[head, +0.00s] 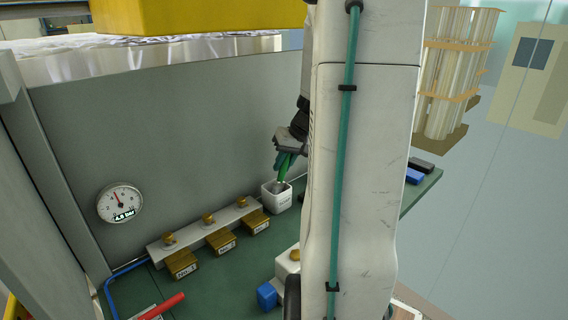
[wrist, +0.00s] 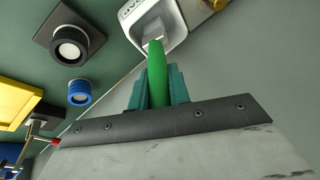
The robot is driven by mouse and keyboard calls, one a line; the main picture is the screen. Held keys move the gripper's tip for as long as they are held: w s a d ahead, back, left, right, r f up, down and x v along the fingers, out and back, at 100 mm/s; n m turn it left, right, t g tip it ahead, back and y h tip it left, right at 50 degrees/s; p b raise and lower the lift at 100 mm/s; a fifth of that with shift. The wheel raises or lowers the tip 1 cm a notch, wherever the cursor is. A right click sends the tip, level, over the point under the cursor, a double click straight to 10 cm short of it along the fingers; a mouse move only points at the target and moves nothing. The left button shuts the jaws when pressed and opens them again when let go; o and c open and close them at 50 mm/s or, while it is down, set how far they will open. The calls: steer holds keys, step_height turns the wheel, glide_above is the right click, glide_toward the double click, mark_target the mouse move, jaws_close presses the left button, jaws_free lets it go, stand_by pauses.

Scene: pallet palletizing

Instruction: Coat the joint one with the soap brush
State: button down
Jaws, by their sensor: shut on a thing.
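My gripper (head: 285,160) is shut on the green handle of the soap brush (head: 283,171). In the wrist view the teal fingers of my gripper (wrist: 158,88) clasp the brush (wrist: 156,70) from both sides. The brush points down into or just over the white soap cup (head: 277,202), also in the wrist view (wrist: 168,38); its bristles are hidden. Three brass joints (head: 209,218) sit on a pale bar left of the cup, each with a brass tag (head: 183,264). The leftmost tag appears to read No. 3; joint one is probably nearest the cup.
A pressure gauge (head: 119,203) is on the grey panel (head: 200,120). A red-handled item (head: 163,306) and a blue hose (head: 128,268) lie at the left of the green bench (head: 225,285). A blue block (head: 267,296) is in front. My arm hides the bench's middle right.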

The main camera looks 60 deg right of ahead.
steer(key=shift+f, duration=0.1)
steer(key=shift+r, duration=3.55)
steer(key=shift+s, duration=0.1)
